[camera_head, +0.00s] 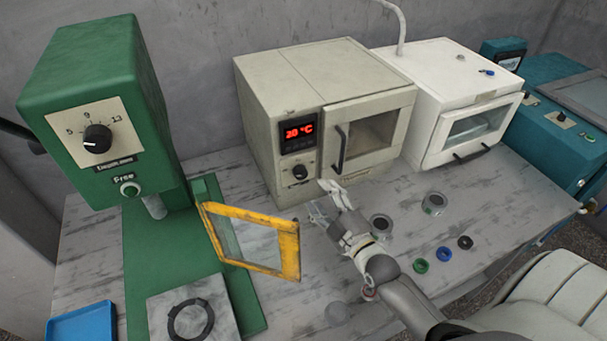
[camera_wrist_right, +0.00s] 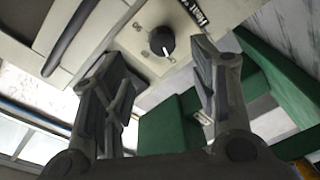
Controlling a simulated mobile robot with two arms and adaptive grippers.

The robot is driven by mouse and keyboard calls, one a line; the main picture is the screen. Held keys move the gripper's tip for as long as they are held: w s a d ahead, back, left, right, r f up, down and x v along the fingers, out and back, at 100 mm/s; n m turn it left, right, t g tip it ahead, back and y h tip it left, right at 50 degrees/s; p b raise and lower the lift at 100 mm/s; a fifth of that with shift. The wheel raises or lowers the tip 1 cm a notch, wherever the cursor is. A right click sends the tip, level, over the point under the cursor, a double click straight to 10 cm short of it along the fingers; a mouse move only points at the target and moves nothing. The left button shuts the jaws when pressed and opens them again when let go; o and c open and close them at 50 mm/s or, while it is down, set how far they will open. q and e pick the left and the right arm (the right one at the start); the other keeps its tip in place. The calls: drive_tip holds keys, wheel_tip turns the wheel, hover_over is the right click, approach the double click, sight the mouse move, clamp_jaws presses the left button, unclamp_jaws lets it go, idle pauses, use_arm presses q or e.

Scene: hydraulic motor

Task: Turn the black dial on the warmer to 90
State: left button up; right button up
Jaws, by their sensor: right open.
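The warmer (camera_head: 285,85) is a beige box with a glass door and a red display (camera_head: 299,136) that appears to read 20 °C. Its black dial (camera_head: 299,172) sits below the display. In the right wrist view the dial (camera_wrist_right: 162,40) has a white pointer mark and lies beyond the fingertips, roughly midway between them. My right gripper (camera_head: 322,200) is open and empty, in front of and slightly below the dial, apart from it. Its two spread fingers also show in the right wrist view (camera_wrist_right: 158,62). My left gripper is not in view.
A green machine (camera_head: 95,85) with its own dial and a yellow-framed guard (camera_head: 288,250) stands left of my right gripper. A white oven (camera_head: 440,75) stands right of the warmer. Metal cups (camera_head: 434,203) and several small rings (camera_head: 444,254) lie on the marble-patterned table near my right arm.

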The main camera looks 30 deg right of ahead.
sight(303, 176)
drive_tip(key=w, duration=0.5)
drive_tip(key=shift+a+p, duration=0.25)
drive_tip(key=shift+p, duration=0.1)
drive_tip(key=w, duration=0.3)
drive_tip(key=shift+w, duration=0.1)
drive_tip(key=c, duration=1)
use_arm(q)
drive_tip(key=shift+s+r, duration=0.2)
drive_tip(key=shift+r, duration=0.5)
